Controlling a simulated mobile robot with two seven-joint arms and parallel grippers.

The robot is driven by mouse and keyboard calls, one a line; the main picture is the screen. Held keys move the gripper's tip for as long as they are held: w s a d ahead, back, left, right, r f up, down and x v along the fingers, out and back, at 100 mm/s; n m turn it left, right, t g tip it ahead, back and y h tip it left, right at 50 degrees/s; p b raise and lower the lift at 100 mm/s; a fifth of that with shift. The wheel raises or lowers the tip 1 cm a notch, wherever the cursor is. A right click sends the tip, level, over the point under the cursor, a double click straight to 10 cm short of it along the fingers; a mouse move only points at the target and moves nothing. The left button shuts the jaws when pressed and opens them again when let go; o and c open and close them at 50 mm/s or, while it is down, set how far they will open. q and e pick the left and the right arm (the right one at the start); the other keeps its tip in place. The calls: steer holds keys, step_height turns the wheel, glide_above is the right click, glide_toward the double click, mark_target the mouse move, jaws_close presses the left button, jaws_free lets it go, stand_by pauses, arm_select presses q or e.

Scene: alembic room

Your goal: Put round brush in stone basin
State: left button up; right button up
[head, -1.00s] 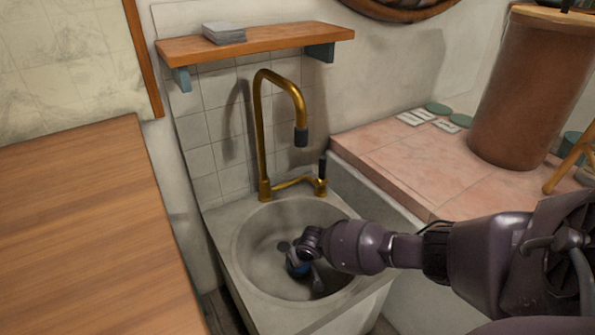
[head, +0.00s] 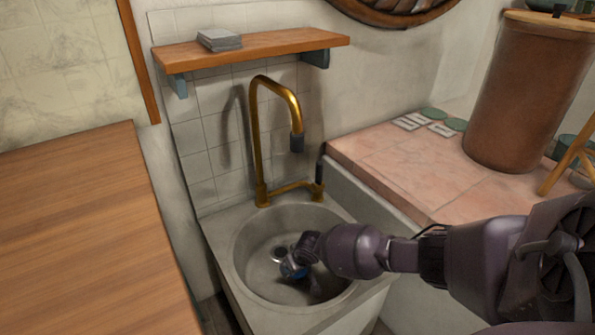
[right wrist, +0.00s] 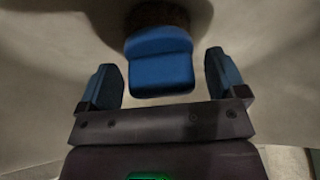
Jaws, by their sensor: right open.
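The stone basin (head: 250,268) is a grey sink with a round bowl below the brass tap. My right arm reaches in from the right, and my right gripper (head: 291,268) is low inside the bowl, beside the drain. In the right wrist view, the round brush (right wrist: 160,62) shows as a blue block with dark brown bristles at its far end. It lies between the two blue fingers of my right gripper, which are open, with a gap on each side. In the head view I cannot separate the brush from the fingers. My left gripper is not in view.
The brass tap (head: 258,150) arches over the back of the basin. A wooden shelf (head: 270,47) hangs above it. A wooden counter (head: 85,230) stands at the left, bare. A pink tiled ledge (head: 400,165) at the right carries a large brown container (head: 525,95).

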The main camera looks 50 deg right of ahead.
arm_select(q)
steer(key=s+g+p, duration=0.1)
steer(key=p, duration=0.5)
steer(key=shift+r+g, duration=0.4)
arm_select(e)
steer(key=v, duration=1.2)
steer(key=shift+s+f, duration=0.1)
steer(key=shift+a, duration=0.1)
